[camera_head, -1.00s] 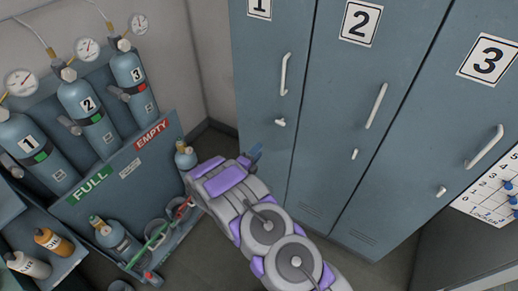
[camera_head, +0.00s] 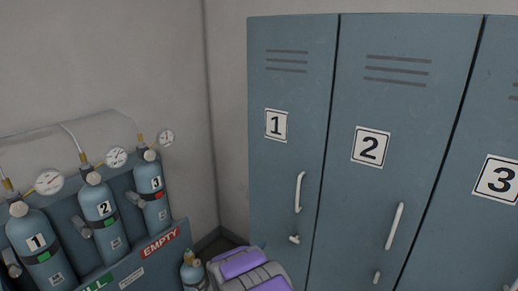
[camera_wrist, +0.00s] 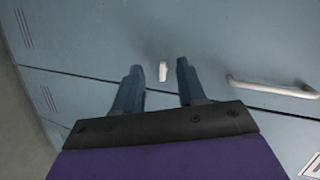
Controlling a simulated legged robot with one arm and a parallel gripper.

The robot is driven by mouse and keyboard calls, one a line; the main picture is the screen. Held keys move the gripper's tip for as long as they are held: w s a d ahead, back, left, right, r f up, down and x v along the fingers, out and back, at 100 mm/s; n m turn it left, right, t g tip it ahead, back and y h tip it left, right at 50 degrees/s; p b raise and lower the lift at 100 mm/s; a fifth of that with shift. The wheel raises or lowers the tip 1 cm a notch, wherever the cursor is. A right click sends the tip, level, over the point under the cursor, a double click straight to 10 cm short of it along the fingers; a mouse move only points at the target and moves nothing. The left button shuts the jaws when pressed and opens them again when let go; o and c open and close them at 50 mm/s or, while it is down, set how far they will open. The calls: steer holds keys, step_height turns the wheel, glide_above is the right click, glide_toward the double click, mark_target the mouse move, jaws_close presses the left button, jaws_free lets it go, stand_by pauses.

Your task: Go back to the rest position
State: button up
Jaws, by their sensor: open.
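My gripper (camera_wrist: 158,80) is open and empty in the wrist view, its two blue fingers apart. It faces a blue-grey locker front. A small pale latch knob (camera_wrist: 163,71) shows just beyond and between the fingertips, and a long pale handle (camera_wrist: 275,88) lies to their right. I cannot tell the exact distance to the door. In the head view only part of my purple and grey arm shows at the bottom, and the fingers are out of frame.
Locker 1 (camera_head: 285,165), locker 2 (camera_head: 385,185) and locker 3 (camera_head: 480,235) stand shut. At left, numbered cylinders 1 (camera_head: 38,255), 2 (camera_head: 103,225) and 3 (camera_head: 152,200) stand in a rack with FULL and EMPTY labels. Another cylinder (camera_head: 193,272) stands close to my arm.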

steer(key=s+r+n+g+y, duration=0.65)
steer(key=s+r+n, duration=0.45)
steer(key=s+r, duration=0.3)
steer(key=s+d+r+n+g, duration=0.1)
steer(key=s+d+n+g, duration=0.1)
steer(key=s, duration=1.1)
steer(key=s+d+r+n+g+h+b, duration=0.1)
steer(key=s+d, duration=0.6)
steer(key=s, duration=0.7)
steer(key=s+d+r+n+g+b, duration=0.1)
steer(key=s+d+n+g, duration=0.3)
steer(key=s, duration=1)
steer(key=r+n+g, duration=0.1)
steer(key=n, duration=0.1)
steer(key=shift+s+d+r+n, duration=0.15)
steer(key=shift+d+r+n, duration=0.1)
steer(key=shift+n, duration=0.15)
steer(key=shift+h, duration=0.25)
steer(key=shift+c, duration=0.2)
